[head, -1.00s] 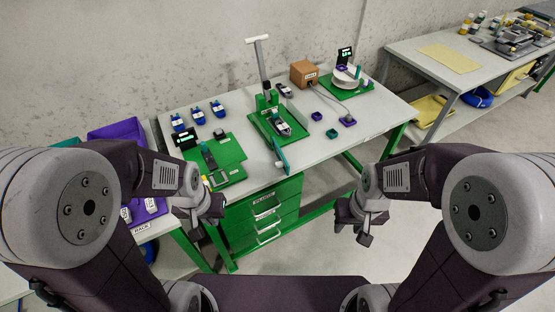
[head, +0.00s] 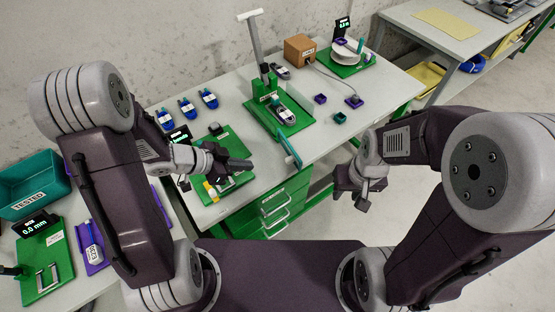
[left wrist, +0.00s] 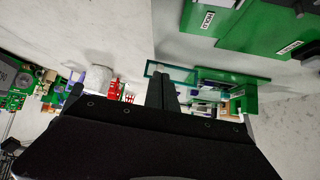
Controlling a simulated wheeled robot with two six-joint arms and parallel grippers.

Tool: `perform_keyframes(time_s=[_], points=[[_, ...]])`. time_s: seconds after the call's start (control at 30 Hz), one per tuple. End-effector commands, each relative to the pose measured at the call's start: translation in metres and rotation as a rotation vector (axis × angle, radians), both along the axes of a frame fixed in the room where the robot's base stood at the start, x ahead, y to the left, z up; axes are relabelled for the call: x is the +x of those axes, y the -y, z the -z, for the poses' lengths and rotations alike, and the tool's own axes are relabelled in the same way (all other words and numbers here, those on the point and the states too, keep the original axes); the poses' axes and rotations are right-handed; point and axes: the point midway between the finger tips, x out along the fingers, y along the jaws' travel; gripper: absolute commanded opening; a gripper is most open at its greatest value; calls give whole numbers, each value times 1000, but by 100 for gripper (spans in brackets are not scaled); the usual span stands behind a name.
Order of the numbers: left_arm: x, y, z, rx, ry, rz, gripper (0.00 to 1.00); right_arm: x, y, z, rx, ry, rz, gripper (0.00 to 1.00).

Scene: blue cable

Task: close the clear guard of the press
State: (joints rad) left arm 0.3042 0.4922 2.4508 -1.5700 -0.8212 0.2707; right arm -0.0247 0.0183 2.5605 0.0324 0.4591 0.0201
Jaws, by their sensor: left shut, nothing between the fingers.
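The press (head: 269,98) has a green base, a tall column and a T-shaped handle, and stands mid-table. A black and grey part (head: 284,113) lies on its base. Its clear guard (head: 291,151) is a teal-edged panel that sticks out from the base towards the table's front edge, swung open. My left gripper (head: 243,164) is shut and empty, left of the guard and apart from it in the head view. In the left wrist view a clear teal-edged panel (left wrist: 215,74) shows just beyond the fingers; contact cannot be told. My right gripper (head: 360,196) hangs before the table, its jaws unclear.
A green fixture board (head: 207,147) lies under and behind my left gripper. Several blue parts (head: 187,107) lie behind it. A brown box (head: 299,48) and a spool station (head: 346,57) stand at the back. Small purple and teal blocks (head: 340,118) lie right of the press.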

Motion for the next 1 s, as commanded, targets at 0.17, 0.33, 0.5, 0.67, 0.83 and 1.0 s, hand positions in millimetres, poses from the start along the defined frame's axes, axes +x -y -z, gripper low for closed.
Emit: perform_keyframes(time_s=[0.17, 0.33, 0.5, 0.67, 0.83, 1.0], points=[[9, 19, 25, 2, -1, 5, 0, 0, 0, 16, 0, 0, 0, 36], [23, 44, 50, 2, -1, 4, 0, 0, 0, 29, 0, 0, 0, 36], [36, 68, 70, 2, 0, 5, 0, 0, 0, 37, 0, 0, 0, 36], [48, 89, 65, 2, 2, 3, 0, 0, 0, 34, 0, 0, 0, 36], [53, 98, 65, 3, 1, 1, 0, 0, 0, 34, 0, 0, 0, 36], [53, 99, 65, 3, 1, -1, 0, 0, 0, 34, 0, 0, 0, 36]])
